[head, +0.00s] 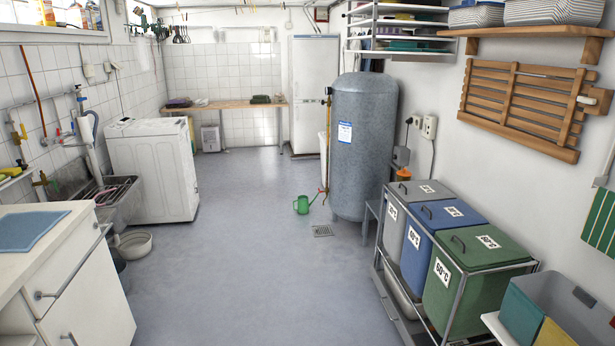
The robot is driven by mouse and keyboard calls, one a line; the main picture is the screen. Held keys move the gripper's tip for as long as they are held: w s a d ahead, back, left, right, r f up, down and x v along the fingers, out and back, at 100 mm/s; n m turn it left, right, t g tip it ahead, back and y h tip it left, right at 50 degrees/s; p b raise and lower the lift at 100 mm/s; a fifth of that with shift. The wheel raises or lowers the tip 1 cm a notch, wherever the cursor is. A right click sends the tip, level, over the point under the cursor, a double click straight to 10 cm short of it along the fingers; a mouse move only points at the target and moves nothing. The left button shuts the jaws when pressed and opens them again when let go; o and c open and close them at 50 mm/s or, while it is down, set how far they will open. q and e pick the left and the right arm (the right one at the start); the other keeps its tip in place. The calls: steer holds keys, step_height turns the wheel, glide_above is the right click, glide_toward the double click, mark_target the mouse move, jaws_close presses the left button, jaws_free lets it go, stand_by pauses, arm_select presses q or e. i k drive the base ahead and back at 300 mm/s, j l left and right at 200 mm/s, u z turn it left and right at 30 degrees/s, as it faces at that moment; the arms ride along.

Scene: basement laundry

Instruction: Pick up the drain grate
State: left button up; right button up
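The drain grate (322,231) is a small grey slotted square set in the grey floor, right of the picture's middle. It lies in front of the tank and just below a green watering can. It looks flush with the floor, and nothing covers it. Neither of my grippers shows in the head view.
A grey tank (361,150) and a green watering can (302,204) stand behind the grate. Lidded bins (477,250) in a rack line the right. A white washer (152,170) and a counter (58,285) stand left. The floor between (235,270) is clear.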

mark_target(323, 229)
steer(key=i+u, duration=0.3)
steer(key=i, duration=2.05)
steer(key=i+z, duration=0.1)
steer(key=i, duration=1)
steer(key=i+j, duration=0.2)
steer(key=i, duration=0.9)
steer(key=i+l+z, duration=0.05)
